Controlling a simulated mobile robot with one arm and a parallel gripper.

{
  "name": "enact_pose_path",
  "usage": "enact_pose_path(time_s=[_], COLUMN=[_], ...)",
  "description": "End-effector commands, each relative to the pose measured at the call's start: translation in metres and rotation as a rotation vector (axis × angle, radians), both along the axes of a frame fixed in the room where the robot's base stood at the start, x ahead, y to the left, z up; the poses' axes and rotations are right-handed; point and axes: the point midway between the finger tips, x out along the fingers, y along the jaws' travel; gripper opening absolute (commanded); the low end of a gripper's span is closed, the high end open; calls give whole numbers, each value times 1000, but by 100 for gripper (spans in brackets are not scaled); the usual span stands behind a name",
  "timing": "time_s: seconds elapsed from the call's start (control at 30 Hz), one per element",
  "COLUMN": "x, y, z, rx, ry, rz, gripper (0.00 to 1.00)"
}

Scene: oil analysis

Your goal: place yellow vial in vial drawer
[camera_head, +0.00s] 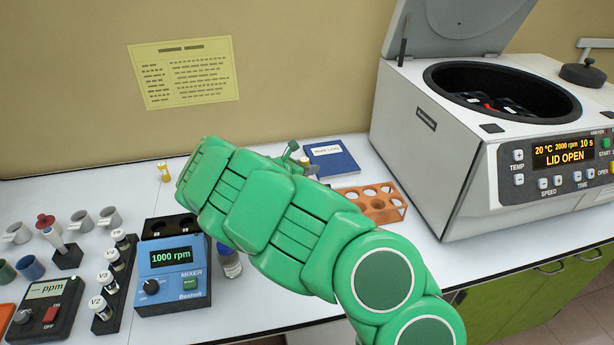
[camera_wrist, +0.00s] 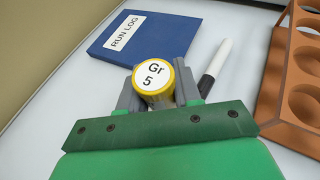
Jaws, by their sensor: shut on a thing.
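The yellow vial (camera_wrist: 153,76) shows in the wrist view by its yellow cap, which has a white label reading "Gr 5". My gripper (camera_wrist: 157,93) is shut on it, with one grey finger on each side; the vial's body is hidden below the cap. In the head view my green arm reaches over the bench, and my gripper (camera_head: 298,161) is partly hidden behind it, close to the blue run log. Green cabinet fronts with handles (camera_head: 552,268) show below the bench at right; I cannot tell which one is the vial drawer.
The blue run log (camera_wrist: 145,37) and a marker (camera_wrist: 216,66) lie near the vial. An orange rack (camera_head: 378,218) stands right of my gripper. A centrifuge (camera_head: 440,150) with its lid open fills the right. A blue mixer (camera_head: 172,290) and a vial row (camera_head: 113,295) stand left.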

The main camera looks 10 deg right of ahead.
Motion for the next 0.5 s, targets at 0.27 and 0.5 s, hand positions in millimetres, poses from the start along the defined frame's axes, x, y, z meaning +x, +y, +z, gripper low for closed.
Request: enact_pose_path(time_s=[0.27,0.5], x=[8,11], y=[0,-1], z=[-9,-28], rx=[2,-1], ry=[-1,2], rz=[1,1], gripper=[4,4])
